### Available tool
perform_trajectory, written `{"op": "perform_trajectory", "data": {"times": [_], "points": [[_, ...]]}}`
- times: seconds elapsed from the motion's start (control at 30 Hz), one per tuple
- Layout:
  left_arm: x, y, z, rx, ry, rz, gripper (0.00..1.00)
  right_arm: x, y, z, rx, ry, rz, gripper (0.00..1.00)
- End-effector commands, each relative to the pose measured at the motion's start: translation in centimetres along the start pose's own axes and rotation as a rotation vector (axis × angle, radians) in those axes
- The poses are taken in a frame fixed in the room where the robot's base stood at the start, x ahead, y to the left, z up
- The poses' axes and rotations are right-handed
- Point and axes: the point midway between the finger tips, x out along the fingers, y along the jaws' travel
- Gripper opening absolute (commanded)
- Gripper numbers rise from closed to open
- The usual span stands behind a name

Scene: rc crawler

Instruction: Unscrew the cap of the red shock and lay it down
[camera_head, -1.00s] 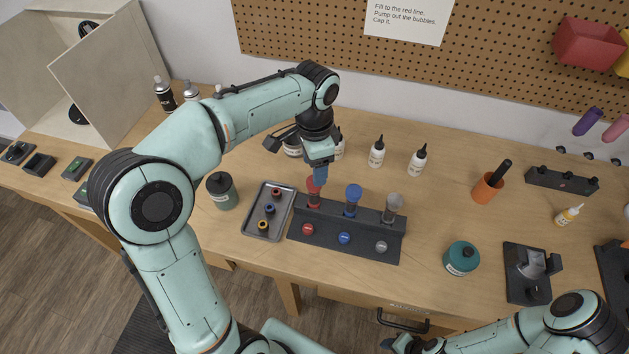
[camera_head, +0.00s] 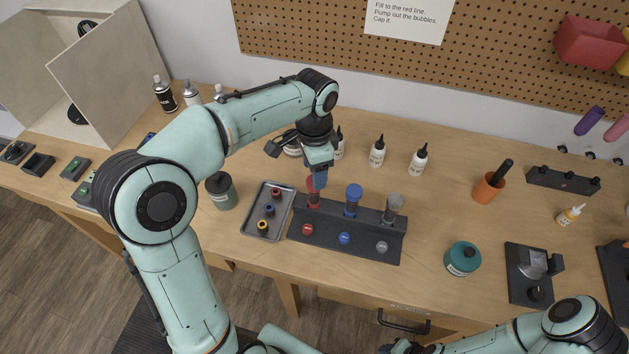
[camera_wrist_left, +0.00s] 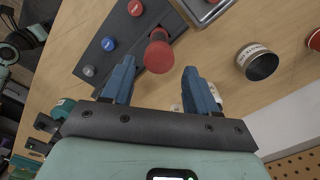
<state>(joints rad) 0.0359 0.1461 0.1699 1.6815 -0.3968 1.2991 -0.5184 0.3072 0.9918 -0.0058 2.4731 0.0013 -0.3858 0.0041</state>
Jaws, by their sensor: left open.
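The red shock (camera_head: 313,197) stands upright in the left place of the dark shock stand (camera_head: 372,247), with its red cap on top. In the left wrist view the red cap (camera_wrist_left: 158,57) lies ahead of the fingertips, roughly midway between them. My left gripper (camera_head: 318,180) is directly above the red shock, pointing down, and partly hides the cap. In the left wrist view its two blue fingers (camera_wrist_left: 160,80) are apart with nothing held. My right arm is at the lower right; its gripper (camera_head: 400,346) is cut off by the frame's bottom edge.
A blue-capped shock (camera_head: 353,199) and a grey one (camera_head: 392,207) stand close to the right. A metal tray (camera_head: 251,223) with small parts lies left of the stand. White bottles (camera_head: 377,153) stand behind. Bare table lies right of the stand.

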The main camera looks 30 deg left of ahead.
Motion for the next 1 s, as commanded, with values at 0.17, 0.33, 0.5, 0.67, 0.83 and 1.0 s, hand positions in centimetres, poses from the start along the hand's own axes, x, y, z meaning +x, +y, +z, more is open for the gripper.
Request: {"op": "perform_trajectory", "data": {"times": [0.17,0.33,0.5,0.67,0.83,1.0], "points": [[0.7,0.1,0.1,0.0,-0.002,0.002,0.58,0.4,0.3,0.5,0.002,-0.005,0.002,0.43],[1.5,0.1,0.1,0.0,-0.002,0.002,0.58,0.8,0.6,0.8,0.004,-0.01,0.004,0.43],[2.1,0.1,0.1,0.0,-0.003,0.002,0.58,1.2,0.9,1.2,0.005,-0.015,0.005,0.43],[2.7,0.1,0.1,0.0,-0.002,0.001,0.58,1.6,1.1,1.5,0.006,-0.018,0.006,0.43],[2.8,0.1,0.0,0.0,0.0,0.0,0.58,1.6,1.1,1.5,0.007,-0.018,0.006,0.43],[2.7,0.1,0.0,0.0,0.0,0.0,0.39,1.6,1.1,1.5,0.006,-0.018,0.006,0.43]]}}
